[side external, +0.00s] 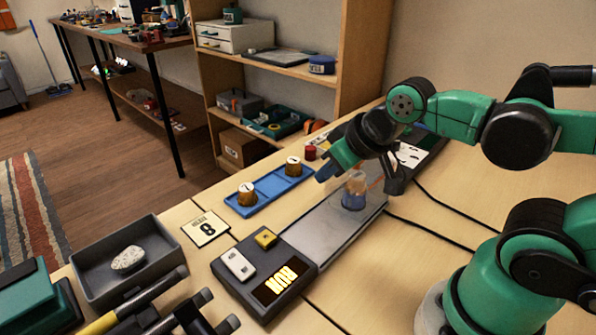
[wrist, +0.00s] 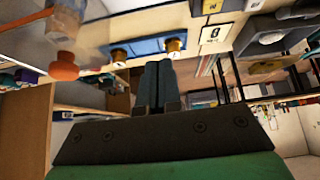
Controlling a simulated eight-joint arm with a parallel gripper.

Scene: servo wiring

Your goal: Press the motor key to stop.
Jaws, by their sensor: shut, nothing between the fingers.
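A dark grey control box (side external: 262,272) sits on the bench in the side view. It carries a white key (side external: 238,265), a smaller yellow key (side external: 265,238) and a lit display (side external: 281,281) reading RUN. I cannot tell from the markings which key is the motor key. My gripper (side external: 327,172) is above the bench, up and to the right of the box, apart from both keys. In the wrist view the two dark fingers (wrist: 157,82) are together with nothing between them. The keys cannot be made out in the wrist view.
A grey metal plate (side external: 310,232) extends behind the box, with a clear vessel (side external: 354,192) standing near my gripper. A blue tray (side external: 270,190) holds two brown-sided knobs. A card marked 8 (side external: 205,228) and a grey bin (side external: 85,275) with a stone lie left.

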